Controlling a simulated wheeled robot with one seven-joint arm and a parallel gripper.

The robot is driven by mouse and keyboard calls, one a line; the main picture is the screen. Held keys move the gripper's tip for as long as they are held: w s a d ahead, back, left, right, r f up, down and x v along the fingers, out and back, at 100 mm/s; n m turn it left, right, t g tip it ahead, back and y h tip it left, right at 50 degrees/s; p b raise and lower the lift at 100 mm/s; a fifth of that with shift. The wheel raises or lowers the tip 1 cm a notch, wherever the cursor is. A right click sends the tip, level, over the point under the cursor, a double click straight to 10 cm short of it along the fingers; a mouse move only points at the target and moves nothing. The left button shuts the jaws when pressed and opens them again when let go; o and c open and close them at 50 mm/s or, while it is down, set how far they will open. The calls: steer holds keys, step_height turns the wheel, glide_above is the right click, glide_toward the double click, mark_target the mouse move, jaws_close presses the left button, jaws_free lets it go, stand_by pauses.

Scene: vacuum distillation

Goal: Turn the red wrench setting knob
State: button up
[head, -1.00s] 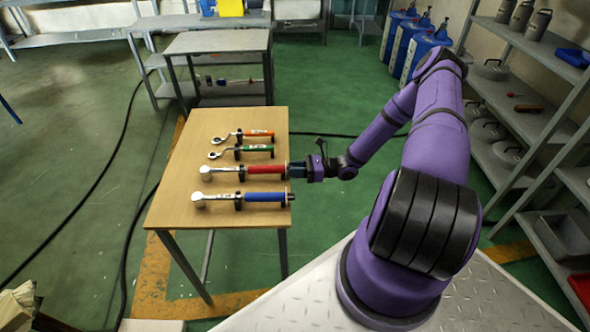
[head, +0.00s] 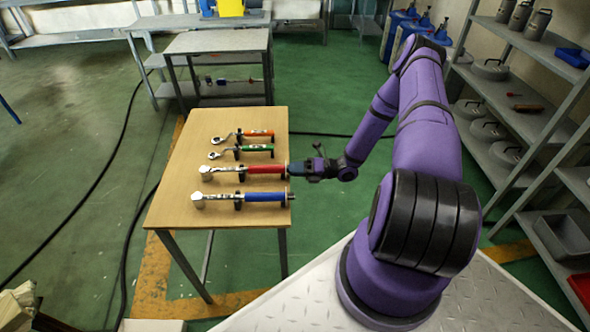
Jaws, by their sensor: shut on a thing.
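The red wrench (head: 264,169) lies on black holders on the wooden table (head: 172,216), its silver head to the left and its red handle to the right. Its setting knob is at the right end of the handle, at the table's right edge, and is hidden by my gripper. My gripper (head: 293,169) reaches in from the right and is shut on that knob, level with the handle. The fingers are small in view.
A blue wrench (head: 264,196) lies in front of the red one. A green wrench (head: 257,147) and an orange wrench (head: 257,133) lie behind it. Grey shelving (head: 520,120) stands at the right. The floor left of the table is mostly clear, apart from a black cable.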

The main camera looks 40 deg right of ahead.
steer(key=shift+m, duration=1.7)
steer(key=o, duration=0.9)
steer(key=shift+s+d, duration=0.1)
steer(key=v, duration=1)
steer(key=shift+s+d, duration=0.2)
steer(key=shift+s, duration=0.05)
